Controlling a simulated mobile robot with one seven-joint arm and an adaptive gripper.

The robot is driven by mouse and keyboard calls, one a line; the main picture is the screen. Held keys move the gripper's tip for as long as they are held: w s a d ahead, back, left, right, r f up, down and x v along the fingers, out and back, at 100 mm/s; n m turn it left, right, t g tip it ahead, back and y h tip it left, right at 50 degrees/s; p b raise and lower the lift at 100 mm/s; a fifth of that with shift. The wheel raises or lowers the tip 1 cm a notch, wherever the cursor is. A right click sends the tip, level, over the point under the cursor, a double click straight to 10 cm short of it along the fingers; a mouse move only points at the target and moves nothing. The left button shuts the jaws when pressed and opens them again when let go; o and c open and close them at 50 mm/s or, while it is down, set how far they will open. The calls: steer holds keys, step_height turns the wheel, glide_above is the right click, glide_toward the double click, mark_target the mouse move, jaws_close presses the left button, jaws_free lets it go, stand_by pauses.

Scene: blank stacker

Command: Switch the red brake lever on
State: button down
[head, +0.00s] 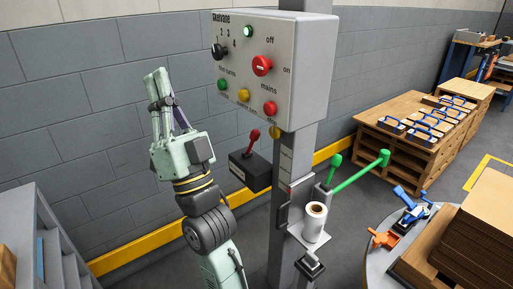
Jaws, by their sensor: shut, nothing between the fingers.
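The red brake lever (253,136) has a red knob and stem. It rises from a dark box (250,170) below the grey control panel, beside the post. The stem leans up and to the right. A pale label on the box is too small to read. My gripper (157,76) is shut and empty, pointing up in front of the grey wall. It is left of the control panel, above and left of the lever, and apart from it.
The control panel (305,75) has a black selector, a red rotary switch (262,66) and several coloured buttons. Green handles (384,158) and a white roll (315,222) are on the post at right. A grey cabinet (50,240) stands lower left.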

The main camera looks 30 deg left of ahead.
steer(key=w+d+f+m+t+h, duration=0.2)
steer(key=w+f+m+h, duration=0.2)
steer(key=w+f+m, duration=0.3)
steer(key=w+d+f+m+t+h+b, duration=0.1)
steer(key=w+f+m+h, duration=0.4)
steer(key=f, duration=1.1)
steer(key=w+d+f+m+t+h+b, duration=0.1)
steer(key=w+d+f+m+t+h, duration=0.1)
steer(key=w+f+m, duration=0.7)
step_height(320, 180, down, 3)
steer(key=w+t+h, duration=0.1)
steer(key=h, duration=0.1)
steer(key=shift+w+d+h, duration=0.3)
steer(key=shift+w, duration=0.05)
steer(key=shift+f, duration=0.1)
steer(key=p, duration=0.3)
glide_toward(254, 137)
steer(key=x, duration=0.6)
steer(key=shift+w+a, duration=0.1)
steer(key=shift+w, duration=0.4)
steer(key=shift+w, duration=0.1)
steer(key=shift+r+p, duration=0.2)
steer(key=shift+p, duration=0.1)
steer(key=shift+a+r, duration=0.1)
steer(key=shift+a, duration=0.1)
